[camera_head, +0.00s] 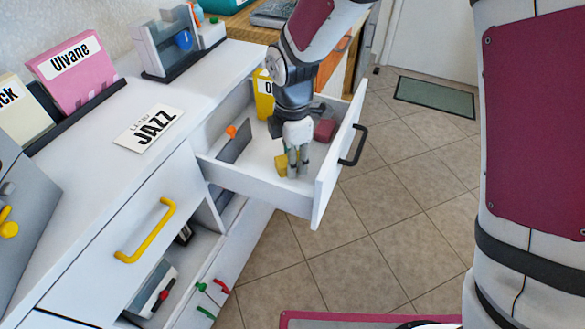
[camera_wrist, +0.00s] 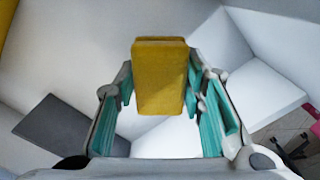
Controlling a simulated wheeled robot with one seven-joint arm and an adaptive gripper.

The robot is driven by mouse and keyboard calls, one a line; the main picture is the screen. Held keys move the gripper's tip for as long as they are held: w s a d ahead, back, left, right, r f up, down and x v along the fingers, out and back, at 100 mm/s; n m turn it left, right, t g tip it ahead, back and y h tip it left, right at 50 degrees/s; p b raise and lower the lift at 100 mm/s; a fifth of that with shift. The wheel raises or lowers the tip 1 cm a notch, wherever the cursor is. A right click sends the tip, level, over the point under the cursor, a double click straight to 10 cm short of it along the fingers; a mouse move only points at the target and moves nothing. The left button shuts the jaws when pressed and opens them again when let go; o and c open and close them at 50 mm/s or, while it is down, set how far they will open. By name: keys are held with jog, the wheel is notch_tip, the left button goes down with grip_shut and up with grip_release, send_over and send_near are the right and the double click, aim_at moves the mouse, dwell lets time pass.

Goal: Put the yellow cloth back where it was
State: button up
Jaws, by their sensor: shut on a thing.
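The yellow cloth (camera_wrist: 160,75) is a folded, block-like piece between the two teal-padded fingers of my gripper (camera_wrist: 160,92) in the wrist view. My gripper is shut on it. In the head view my gripper (camera_head: 297,170) points down inside the open white drawer (camera_head: 262,190). The yellow cloth (camera_head: 281,165) shows there at the left of the fingers, low over the drawer floor. I cannot tell whether it touches the floor.
The drawer also holds a dark grey divider (camera_head: 234,144) with an orange piece at its top, a yellow box (camera_head: 264,95) at the back and a dark red item (camera_head: 325,130). The drawer front with a black handle (camera_head: 354,146) is at the right. A JAZZ label (camera_head: 149,128) lies on the counter.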

jog(key=shift+f+b, duration=0.3)
jog(key=shift+f, duration=1.2)
jog(key=shift+f, duration=0.2)
jog(key=o, duration=1.2)
jog(key=shift+r, duration=0.1)
notch_tip(320, 180, up, 12)
jog(key=p, duration=0.3)
jog(key=shift+r, duration=0.15)
